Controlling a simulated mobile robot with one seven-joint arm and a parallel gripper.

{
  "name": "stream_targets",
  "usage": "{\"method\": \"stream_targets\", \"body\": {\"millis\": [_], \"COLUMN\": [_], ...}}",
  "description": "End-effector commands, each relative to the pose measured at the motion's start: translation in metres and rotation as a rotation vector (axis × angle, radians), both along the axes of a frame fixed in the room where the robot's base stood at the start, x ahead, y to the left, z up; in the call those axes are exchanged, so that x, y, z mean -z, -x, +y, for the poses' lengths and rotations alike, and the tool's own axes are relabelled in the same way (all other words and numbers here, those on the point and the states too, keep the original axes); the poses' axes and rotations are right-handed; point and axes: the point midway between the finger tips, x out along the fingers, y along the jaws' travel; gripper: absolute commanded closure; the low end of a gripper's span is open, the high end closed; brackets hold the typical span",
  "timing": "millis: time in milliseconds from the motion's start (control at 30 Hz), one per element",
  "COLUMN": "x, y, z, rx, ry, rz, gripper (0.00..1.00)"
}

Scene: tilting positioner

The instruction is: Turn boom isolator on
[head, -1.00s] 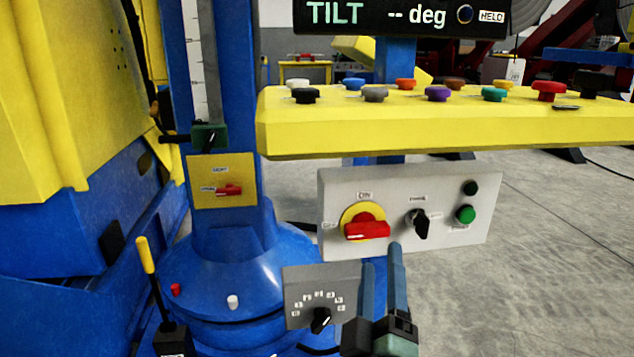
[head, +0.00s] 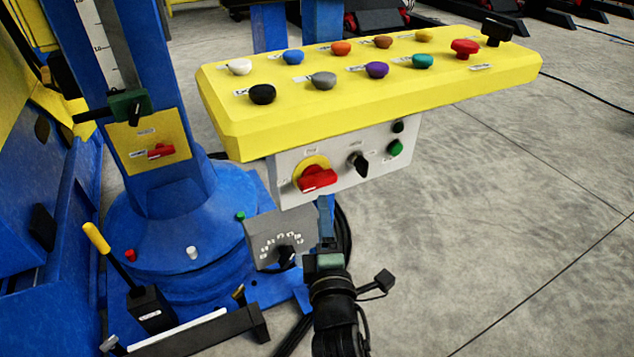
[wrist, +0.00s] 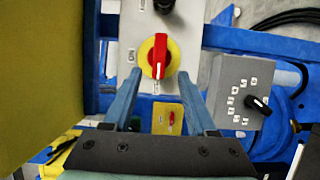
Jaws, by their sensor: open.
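A red rotary handle (head: 317,178) on a yellow disc sits on the white panel under the yellow console. It lies across, away from the ON label above; in the wrist view the red handle (wrist: 159,56) lines up with the lower label, ON being at left. A smaller red handle (head: 161,151) lies sideways on a yellow plate (head: 134,164) on the blue column; its labels are unreadable. I cannot tell by label which is the boom isolator. My gripper (wrist: 160,74) is open, its blue fingers either side of the larger handle in the picture; contact is not visible.
The yellow console (head: 380,92) with several coloured buttons overhangs the panel. A black selector (head: 357,163) and green button (head: 395,148) are right of the handle. A grey dial box (head: 268,243) stands close below. A yellow-topped lever (head: 97,238) is at left. Floor at right is clear.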

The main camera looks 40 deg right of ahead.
Motion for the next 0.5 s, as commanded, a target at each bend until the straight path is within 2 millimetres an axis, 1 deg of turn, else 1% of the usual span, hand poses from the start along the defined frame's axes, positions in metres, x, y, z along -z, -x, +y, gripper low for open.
{"method": "stream_targets", "body": {"millis": [33, 300, 500], "x": [-0.003, -0.001, 0.0], "y": [-0.008, -0.044, -0.062], "z": [-0.006, -0.033, -0.046], "rx": [0.002, 0.002, 0.001], "ry": [-0.001, -0.001, -0.001], "rz": [-0.005, -0.004, -0.002], "gripper": [0.43, 0.43, 0.43]}}
